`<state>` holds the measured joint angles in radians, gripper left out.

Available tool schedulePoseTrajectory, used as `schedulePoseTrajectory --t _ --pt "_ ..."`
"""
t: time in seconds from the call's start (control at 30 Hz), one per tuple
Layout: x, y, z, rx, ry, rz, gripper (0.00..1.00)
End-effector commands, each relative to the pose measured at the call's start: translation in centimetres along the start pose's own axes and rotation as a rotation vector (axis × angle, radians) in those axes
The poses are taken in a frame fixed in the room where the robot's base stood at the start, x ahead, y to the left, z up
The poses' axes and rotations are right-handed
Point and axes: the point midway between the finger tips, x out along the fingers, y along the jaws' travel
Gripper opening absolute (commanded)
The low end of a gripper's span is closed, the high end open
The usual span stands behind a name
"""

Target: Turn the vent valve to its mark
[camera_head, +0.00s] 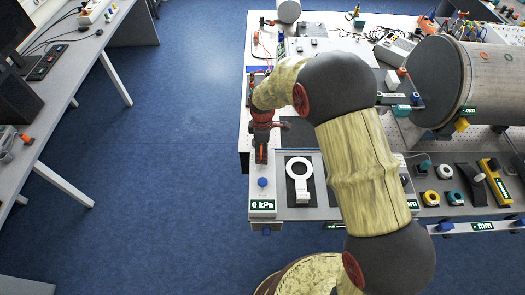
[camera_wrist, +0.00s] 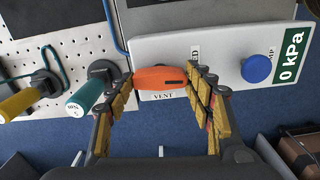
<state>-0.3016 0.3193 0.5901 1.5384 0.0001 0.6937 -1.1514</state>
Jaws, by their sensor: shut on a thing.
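The vent valve's orange handle (camera_wrist: 160,79) is in the middle of the wrist view, lying crosswise above a label reading VENT (camera_wrist: 163,97). It sits at the left part of a pale panel (camera_wrist: 222,35). My gripper (camera_wrist: 161,82) has one yellow-padded finger at each end of the handle and is shut on it. A short dark line shows on the handle's right part. In the head view my gripper (camera_head: 262,150) is over the table's left edge, and the handle cannot be told apart there. The mark for the valve cannot be made out.
The panel bears a blue knob (camera_wrist: 257,68) and a 0 kPa display (camera_wrist: 291,55). Left of the handle, a teal-handled tool (camera_wrist: 88,94) and a yellow-handled tool (camera_wrist: 22,102) hang close by on a pegboard.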

Motion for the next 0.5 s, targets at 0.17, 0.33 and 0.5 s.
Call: schedulePoseTrajectory --t 0.17,0.33,0.5 --pt "0.06 -0.04 0.02 -0.063 -0.001 -0.001 0.27" --pt "0.05 -0.05 0.03 -0.093 -0.001 -0.001 0.27" --pt "0.04 -0.04 0.03 -0.1 -0.001 -0.001 0.27"
